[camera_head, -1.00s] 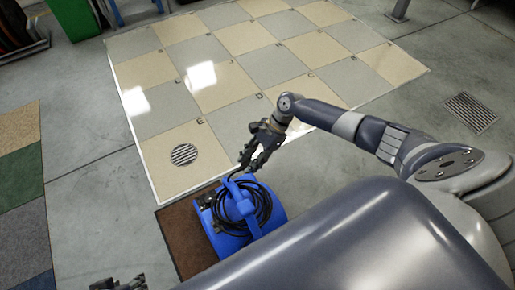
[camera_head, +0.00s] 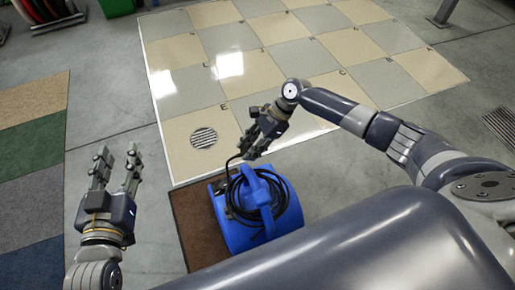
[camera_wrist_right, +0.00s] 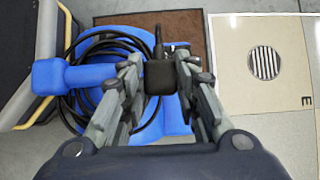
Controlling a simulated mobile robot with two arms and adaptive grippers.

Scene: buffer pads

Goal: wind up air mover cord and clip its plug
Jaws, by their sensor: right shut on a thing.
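The blue air mover (camera_head: 245,232) stands on a brown mat (camera_head: 192,222) in the head view. Its black cord (camera_head: 283,207) lies in loops around the blue handle, and the loops also show in the right wrist view (camera_wrist_right: 82,48). My right gripper (camera_head: 245,153) is above the back of the air mover. In the right wrist view its fingers (camera_wrist_right: 158,75) are shut on the black plug (camera_wrist_right: 159,76), with the cord running from it. My left gripper (camera_head: 117,165) is open and empty, left of the air mover and apart from it.
A checkered tile floor area (camera_head: 230,95) with a round drain (camera_head: 203,138) lies behind the air mover. Carpet samples (camera_head: 30,155) lie at the left. A floor grate (camera_head: 500,128) is at the right.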

